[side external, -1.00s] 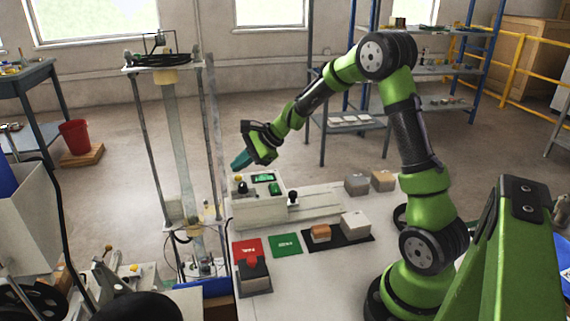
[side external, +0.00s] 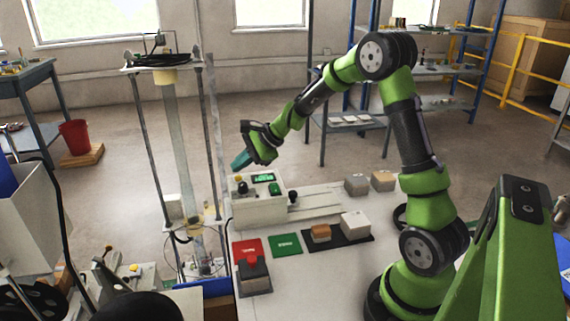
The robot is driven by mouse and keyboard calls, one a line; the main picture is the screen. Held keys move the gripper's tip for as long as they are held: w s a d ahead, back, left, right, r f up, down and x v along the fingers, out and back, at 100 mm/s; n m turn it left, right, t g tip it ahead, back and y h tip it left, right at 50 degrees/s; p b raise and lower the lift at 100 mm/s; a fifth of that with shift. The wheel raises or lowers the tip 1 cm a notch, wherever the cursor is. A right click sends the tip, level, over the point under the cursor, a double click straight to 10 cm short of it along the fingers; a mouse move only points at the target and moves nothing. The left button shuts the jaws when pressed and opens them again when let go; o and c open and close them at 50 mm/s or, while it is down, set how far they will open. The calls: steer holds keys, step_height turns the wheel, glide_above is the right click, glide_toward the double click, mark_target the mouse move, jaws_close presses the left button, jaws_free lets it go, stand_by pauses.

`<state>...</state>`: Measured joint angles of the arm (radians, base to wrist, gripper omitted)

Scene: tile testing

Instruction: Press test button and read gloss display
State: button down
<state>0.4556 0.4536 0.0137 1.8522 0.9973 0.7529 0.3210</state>
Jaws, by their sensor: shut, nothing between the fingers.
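A pale test machine (side external: 258,208) stands at the back left of the white table. On its top are a small lit green display (side external: 263,178), a green button (side external: 274,189), a yellow knob (side external: 238,178) and a black knob (side external: 241,188). The display's reading is too small to make out. My gripper (side external: 238,164) is shut and empty, with its teal fingers pointing down and left. It hangs above the back left of the machine and appears apart from the buttons.
On the white table (side external: 310,270) lie a red pad (side external: 246,247), a green pad (side external: 286,245) and a black mat (side external: 338,238) bearing an orange-brown tile block (side external: 320,233) and a pale block (side external: 355,224). Grey (side external: 356,185) and tan (side external: 383,180) blocks stand behind.

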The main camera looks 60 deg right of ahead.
mark_target(242, 177)
steer(key=shift+f, duration=0.45)
steer(key=shift+f, duration=0.5)
stand_by(0.6)
stand_by(0.4)
steer(key=shift+r, duration=0.95)
steer(key=shift+r, duration=2.5)
